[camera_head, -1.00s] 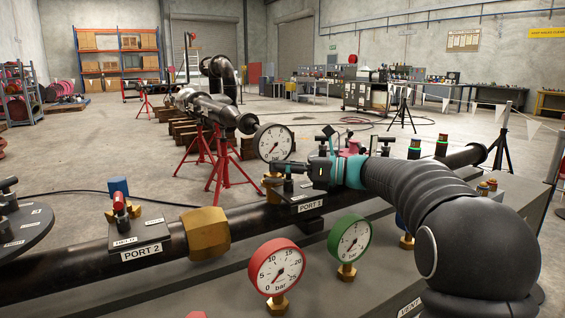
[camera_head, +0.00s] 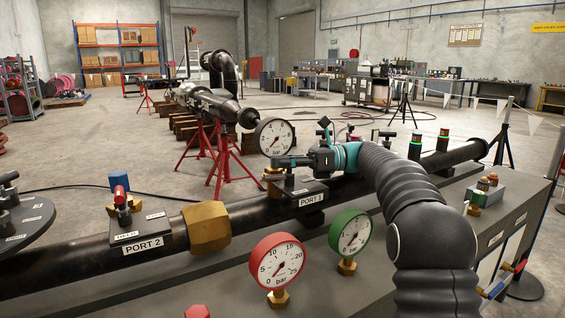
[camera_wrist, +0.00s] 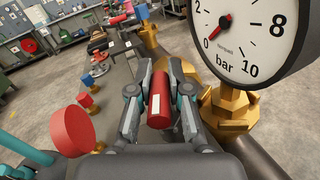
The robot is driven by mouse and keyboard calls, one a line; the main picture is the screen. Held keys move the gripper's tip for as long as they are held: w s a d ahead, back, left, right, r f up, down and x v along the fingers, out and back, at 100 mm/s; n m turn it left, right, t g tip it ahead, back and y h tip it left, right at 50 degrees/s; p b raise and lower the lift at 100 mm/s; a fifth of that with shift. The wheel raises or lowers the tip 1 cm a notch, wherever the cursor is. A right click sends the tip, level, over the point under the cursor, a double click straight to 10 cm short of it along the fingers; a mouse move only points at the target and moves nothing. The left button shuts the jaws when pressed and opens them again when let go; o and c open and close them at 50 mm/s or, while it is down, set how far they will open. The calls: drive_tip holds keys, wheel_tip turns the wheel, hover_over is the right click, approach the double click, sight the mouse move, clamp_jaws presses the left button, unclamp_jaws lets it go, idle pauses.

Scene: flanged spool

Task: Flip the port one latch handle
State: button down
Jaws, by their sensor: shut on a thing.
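The port one block, with its PORT 1 label (camera_head: 311,200), sits on the dark pipe right of the brass collar in the head view. My gripper (camera_head: 283,161) is at this block, under the white-faced gauge. In the wrist view a red cylindrical handle (camera_wrist: 159,97) with a pale label stands between the two fingers of my gripper (camera_wrist: 160,104), which are shut on it. The handle's lower end and its mount are hidden by the fingers and gripper body. In the head view the handle is hidden by my gripper.
The white-faced gauge (camera_head: 274,137) stands close beside my gripper and fills the upper right of the wrist view (camera_wrist: 245,40). A red gauge (camera_head: 277,262) and a green gauge (camera_head: 350,234) stand in front. The PORT 2 block (camera_head: 142,246) with another red handle is left.

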drive_tip(key=c, duration=1.1)
unclamp_jaws()
drive_tip(key=shift+d, duration=0.1)
drive_tip(key=v, duration=0.7)
drive_tip(key=shift+d, duration=0.15)
